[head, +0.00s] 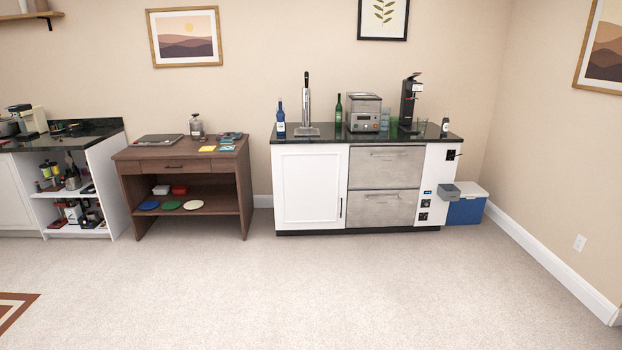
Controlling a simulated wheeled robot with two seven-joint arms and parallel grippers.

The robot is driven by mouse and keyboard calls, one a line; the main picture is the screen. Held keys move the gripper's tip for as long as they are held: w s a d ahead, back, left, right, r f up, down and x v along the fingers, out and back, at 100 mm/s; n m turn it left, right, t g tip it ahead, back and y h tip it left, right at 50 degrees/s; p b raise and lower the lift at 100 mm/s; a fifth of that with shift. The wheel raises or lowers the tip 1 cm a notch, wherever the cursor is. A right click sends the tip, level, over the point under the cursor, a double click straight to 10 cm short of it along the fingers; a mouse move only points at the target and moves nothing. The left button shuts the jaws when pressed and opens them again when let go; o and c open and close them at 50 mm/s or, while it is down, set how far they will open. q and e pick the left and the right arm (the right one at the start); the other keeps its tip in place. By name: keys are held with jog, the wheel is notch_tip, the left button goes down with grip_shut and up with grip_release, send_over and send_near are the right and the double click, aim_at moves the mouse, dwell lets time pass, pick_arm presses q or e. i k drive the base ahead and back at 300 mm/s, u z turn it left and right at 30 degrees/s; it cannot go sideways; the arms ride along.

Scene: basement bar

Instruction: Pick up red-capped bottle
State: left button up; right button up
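No cap shows clearly as red at this distance, so I cannot tell which bottle is the red-capped one. On the black bar counter (365,136) stand a blue bottle (280,121) with a pale label at the left, a green bottle (338,109) near the middle, and a small pale-labelled bottle (445,125) at the right end. Several small bottle-like items (70,175) stand on the white shelf unit at the far left, too small to make out. Neither of my grippers is in view.
A tap tower (306,102), a metal machine (364,113) and a black coffee machine (409,103) stand on the counter. A brown desk (180,155) is to its left. A blue cooler (467,208) sits on the floor at right. The carpet in front is clear.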

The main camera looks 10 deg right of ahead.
aim_at(445, 123)
jog(key=z, duration=0.1)
jog(key=i, duration=2)
jog(key=z, duration=0.45)
jog(key=i, duration=2.05)
jog(key=z, duration=0.75)
jog(key=i, duration=1.1)
jog(key=z, duration=0.35)
